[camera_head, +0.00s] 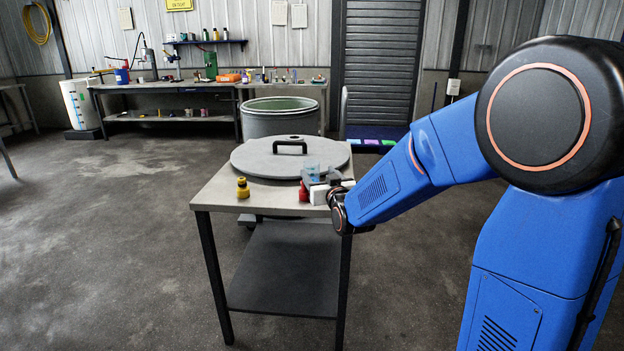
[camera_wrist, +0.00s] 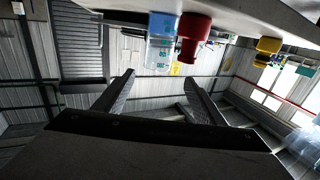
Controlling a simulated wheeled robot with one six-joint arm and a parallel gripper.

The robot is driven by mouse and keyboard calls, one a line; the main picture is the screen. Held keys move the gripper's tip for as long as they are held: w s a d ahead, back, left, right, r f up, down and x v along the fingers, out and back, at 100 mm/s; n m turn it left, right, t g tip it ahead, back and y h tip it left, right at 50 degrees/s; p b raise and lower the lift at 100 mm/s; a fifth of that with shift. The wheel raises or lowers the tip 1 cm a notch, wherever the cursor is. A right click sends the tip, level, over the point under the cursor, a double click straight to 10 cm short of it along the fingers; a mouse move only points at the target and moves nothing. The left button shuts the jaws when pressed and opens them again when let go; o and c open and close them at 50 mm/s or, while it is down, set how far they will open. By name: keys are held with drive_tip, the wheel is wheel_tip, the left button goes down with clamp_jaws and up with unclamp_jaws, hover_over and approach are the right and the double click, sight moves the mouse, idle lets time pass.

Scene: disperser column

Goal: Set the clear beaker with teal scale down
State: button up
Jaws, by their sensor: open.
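The clear beaker (camera_head: 312,167) looks pale blue and stands at the right side of the small table (camera_head: 225,197). In the wrist view, which is upside down, the beaker (camera_wrist: 162,28) stands on the table with teal marks near its rim. My gripper (camera_wrist: 158,84) is open, its two fingers apart with nothing seen between them. The beaker is ahead of the fingertips and seems clear of them. In the head view my gripper (camera_head: 327,182) is beside the beaker, partly hiding it.
A large grey lid (camera_head: 255,160) with a black handle covers the back of the table. A drum (camera_head: 278,124) stands behind. The front left table edge is clear.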

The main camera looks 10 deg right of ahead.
approach(312, 163)
drive_tip(key=shift+w+a+r, duration=0.3)
drive_tip(key=shift+w+a, duration=0.1)
drive_tip(key=shift+w, duration=0.2)
drive_tip(key=shift+w+a+r, duration=0.3)
drive_tip(key=shift+w+a, duration=0.1)
drive_tip(key=shift+w, duration=0.2)
drive_tip(key=shift+w+d+f, duration=0.1)
drive_tip(key=shift+w+d, duration=0.05)
drive_tip(key=shift+w, duration=2.45)
drive_tip(key=shift+c, duration=0.4)
clamp_jaws()
